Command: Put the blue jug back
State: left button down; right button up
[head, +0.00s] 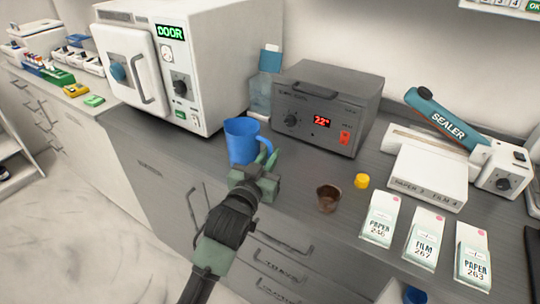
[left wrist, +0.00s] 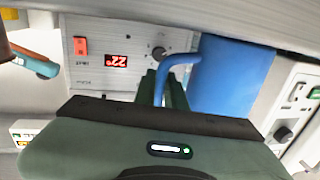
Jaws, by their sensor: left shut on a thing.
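The blue jug (head: 241,141) is upright at the front part of the dark counter (head: 180,150), in front of the gap between the white door unit and the grey box. I cannot tell whether its base touches the counter. My left gripper (head: 266,166) is shut on the jug's handle, at the jug's right side. In the left wrist view, which is upside down, the jug body (left wrist: 228,82) is right of the fingers (left wrist: 168,92), and the handle (left wrist: 180,62) runs between them. My right gripper is not in view.
A white unit marked DOOR (head: 205,75) stands left, a grey box with a red display (head: 330,105) behind right. A clear blue-capped bottle (head: 262,95) stands between them. A brown cup (head: 328,198), yellow cap (head: 362,181), paper packs (head: 424,238) and sealer (head: 440,118) are right.

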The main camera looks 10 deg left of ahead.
pick_arm(q)
jog(key=shift+r, duration=0.1)
jog(key=c, duration=1.5)
grip_release()
jog(key=shift+f, duration=0.2)
jog(key=shift+s+r, duration=0.1)
jog(key=shift+r, duration=0.05)
jog(key=s, duration=0.4)
jog(key=s+a, duration=0.1)
jog(key=s, duration=0.2)
jog(key=s+a+b, duration=0.1)
jog(key=s, duration=0.3)
jog(key=shift+s, duration=0.35)
